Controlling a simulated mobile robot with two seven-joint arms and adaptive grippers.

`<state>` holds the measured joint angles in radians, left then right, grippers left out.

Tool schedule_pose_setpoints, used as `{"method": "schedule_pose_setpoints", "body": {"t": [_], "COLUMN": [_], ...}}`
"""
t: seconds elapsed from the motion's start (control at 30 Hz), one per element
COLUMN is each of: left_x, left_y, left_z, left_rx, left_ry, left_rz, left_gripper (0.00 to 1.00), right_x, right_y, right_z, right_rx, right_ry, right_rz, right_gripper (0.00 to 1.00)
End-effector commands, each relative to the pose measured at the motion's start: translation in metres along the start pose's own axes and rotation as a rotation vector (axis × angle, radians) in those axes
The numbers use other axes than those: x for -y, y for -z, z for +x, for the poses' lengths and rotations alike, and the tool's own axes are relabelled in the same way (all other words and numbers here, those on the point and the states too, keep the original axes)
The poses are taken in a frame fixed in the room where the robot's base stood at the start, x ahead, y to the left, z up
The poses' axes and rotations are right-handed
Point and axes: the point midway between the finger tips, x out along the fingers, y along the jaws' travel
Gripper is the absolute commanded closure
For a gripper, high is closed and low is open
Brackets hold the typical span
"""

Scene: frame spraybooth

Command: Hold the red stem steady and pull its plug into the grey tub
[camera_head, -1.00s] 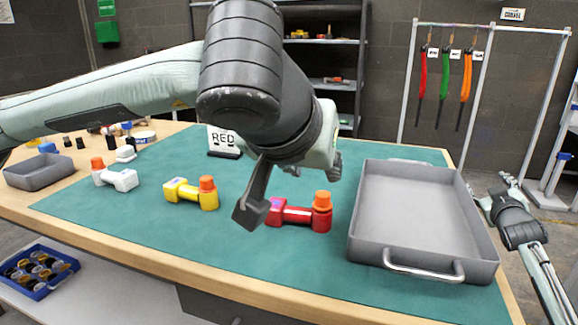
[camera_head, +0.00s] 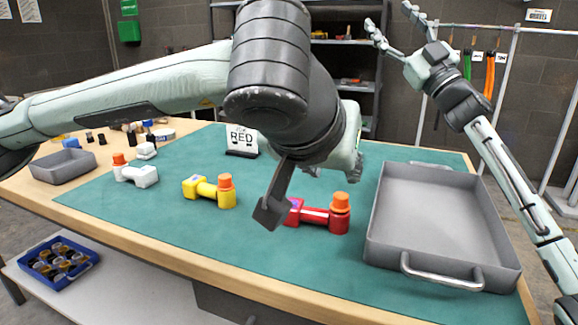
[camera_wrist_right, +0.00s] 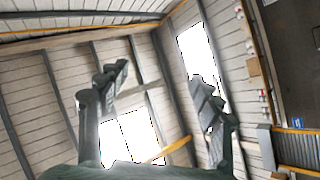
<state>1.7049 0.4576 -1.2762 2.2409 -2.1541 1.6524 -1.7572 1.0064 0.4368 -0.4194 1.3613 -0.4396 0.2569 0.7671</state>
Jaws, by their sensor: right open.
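The red stem (camera_head: 315,215) lies on the green mat, with an orange plug (camera_head: 340,201) standing on its right end. My left gripper (camera_head: 285,200) hangs over the stem's left end. The large grey tub (camera_head: 440,265) stands right of the stem, empty.
A yellow stem (camera_head: 207,190) and a white stem (camera_head: 138,175), both with orange plugs, lie to the left. A sign reading RED (camera_head: 241,138) stands behind. A small grey bin (camera_head: 62,168) sits at the far left. Bare mat (camera_head: 270,262) lies in front.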

Motion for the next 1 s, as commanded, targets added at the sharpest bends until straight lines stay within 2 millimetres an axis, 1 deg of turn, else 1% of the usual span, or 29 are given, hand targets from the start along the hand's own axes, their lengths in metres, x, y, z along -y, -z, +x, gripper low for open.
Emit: {"method": "schedule_pose_setpoints", "body": {"t": [0.03,0.07,0.1,0.17,0.2,0.27,0.3,0.37,0.4,0.47,0.5,0.57,0.6,0.67,0.7,0.77,0.8,0.83,0.87,0.9,0.97,1.0], "left_x": [0.000,0.000,0.000,0.000,0.000,0.000,0.000,0.000,0.000,0.000,0.000,0.000,0.000,0.000,0.000,0.000,0.000,0.000,0.000,0.000,0.000,0.000], "left_y": [0.000,0.000,0.000,0.000,0.000,0.000,0.000,0.000,0.000,0.000,0.000,0.000,0.000,0.000,0.000,0.000,0.000,0.000,0.000,0.000,0.000,0.000], "left_z": [0.000,0.000,0.000,0.000,0.000,0.000,0.000,0.000,0.000,0.000,0.000,0.000,0.000,0.000,0.000,0.000,0.000,0.000,0.000,0.000,0.000,0.000], "left_rx": [0.000,0.000,0.000,0.000,0.000,0.000,0.000,0.000,0.000,0.000,0.000,0.000,0.000,0.000,0.000,0.000,0.000,0.000,0.000,0.000,0.000,0.000], "left_ry": [0.000,0.000,0.000,0.000,0.000,0.000,0.000,0.000,0.000,0.000,0.000,0.000,0.000,0.000,0.000,0.000,0.000,0.000,0.000,0.000,0.000,0.000], "left_rz": [0.000,0.000,0.000,0.000,0.000,0.000,0.000,0.000,0.000,0.000,0.000,0.000,0.000,0.000,0.000,0.000,0.000,0.000,0.000,0.000,0.000,0.000], "left_gripper": [0.66,0.66,0.66,0.66,0.66,0.66,0.66,0.66,0.66,0.66,0.66,0.66,0.66,0.66,0.66,0.66,0.66,0.66,0.66,0.66,0.66,0.66], "right_x": [0.025,0.040,0.062,0.093,0.116,0.149,0.172,0.207,0.230,0.265,0.287,0.321,0.341,0.370,0.386,0.403,0.408,0.408,0.405,0.398,0.382,0.370], "right_y": [0.013,0.020,0.029,0.042,0.051,0.063,0.070,0.080,0.086,0.092,0.095,0.098,0.097,0.092,0.086,0.072,0.060,0.051,0.041,0.029,0.014,0.006], "right_z": [0.013,0.019,0.026,0.035,0.039,0.043,0.044,0.043,0.040,0.034,0.027,0.014,0.002,-0.018,-0.034,-0.061,-0.080,-0.093,-0.105,-0.119,-0.136,-0.145], "right_rx": [-0.035,-0.053,-0.075,-0.102,-0.115,-0.127,-0.129,-0.123,-0.111,-0.079,-0.047,0.020,0.080,0.199,0.303,0.499,0.654,0.774,0.895,1.054,1.275,1.402], "right_ry": [0.066,0.110,0.170,0.264,0.331,0.436,0.510,0.626,0.706,0.832,0.921,1.056,1.149,1.289,1.378,1.501,1.560,1.592,1.608,1.613,1.583,1.550], "right_rz": [0.030,0.050,0.079,0.120,0.148,0.187,0.213,0.249,0.271,0.302,0.320,0.341,0.351,0.357,0.351,0.327,0.298,0.273,0.245,0.203,0.136,0.093], "right_gripper": [0.34,0.34,0.34,0.34,0.34,0.34,0.34,0.34,0.34,0.34,0.34,0.34,0.34,0.34,0.34,0.34,0.34,0.34,0.34,0.34,0.34,0.34]}}
